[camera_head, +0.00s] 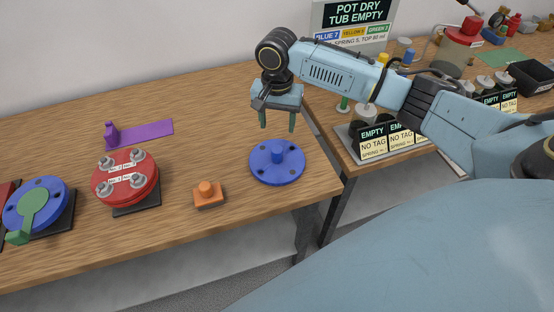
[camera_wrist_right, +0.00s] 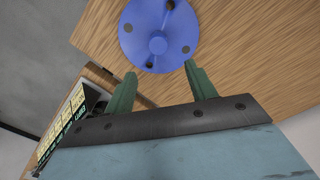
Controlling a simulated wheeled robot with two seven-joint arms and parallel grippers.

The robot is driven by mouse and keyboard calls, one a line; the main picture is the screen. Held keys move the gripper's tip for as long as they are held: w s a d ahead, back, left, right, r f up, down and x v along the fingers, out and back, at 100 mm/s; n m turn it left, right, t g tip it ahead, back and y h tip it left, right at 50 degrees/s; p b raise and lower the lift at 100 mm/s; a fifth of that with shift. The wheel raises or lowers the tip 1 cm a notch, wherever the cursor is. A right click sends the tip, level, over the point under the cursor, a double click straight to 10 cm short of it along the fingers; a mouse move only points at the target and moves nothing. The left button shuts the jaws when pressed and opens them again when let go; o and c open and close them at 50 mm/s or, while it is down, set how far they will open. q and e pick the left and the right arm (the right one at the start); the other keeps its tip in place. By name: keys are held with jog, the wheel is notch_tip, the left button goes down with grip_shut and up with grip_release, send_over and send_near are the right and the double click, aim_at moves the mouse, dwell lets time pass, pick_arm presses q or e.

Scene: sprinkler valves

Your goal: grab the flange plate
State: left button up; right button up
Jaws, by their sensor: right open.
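The blue flange plate (camera_head: 277,166) is a round disc with holes and a raised centre knob. It lies flat on the wooden table near its right end. It also shows in the right wrist view (camera_wrist_right: 158,30), at the top, just beyond the fingertips. My right gripper (camera_head: 278,128) hangs above the plate with its green fingers pointing down. The fingers (camera_wrist_right: 160,75) are apart with nothing between them and do not touch the plate. My left gripper is not in view.
An orange block with a knob (camera_head: 208,194) sits left of the plate. Further left are a red flange (camera_head: 125,178), a blue disc with a green handle (camera_head: 35,205) and a purple bracket (camera_head: 140,133). A second table at right holds labelled trays (camera_head: 375,147) and a sign (camera_head: 350,22).

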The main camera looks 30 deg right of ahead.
aim_at(277, 148)
notch_tip(277, 148, down, 6)
jog(key=shift+r, duration=0.15)
jog(key=shift+s+a+f+b, duration=0.1)
jog(key=shift+s+f+b, duration=0.1)
jog(key=shift+f, duration=1.2)
jog(key=shift+s+a+f+b, duration=0.1)
jog(key=shift+f+b, duration=0.05)
jog(key=shift+f, duration=1.2)
grip_shut()
jog(key=shift+w+r, duration=0.15)
jog(key=shift+r, duration=0.05)
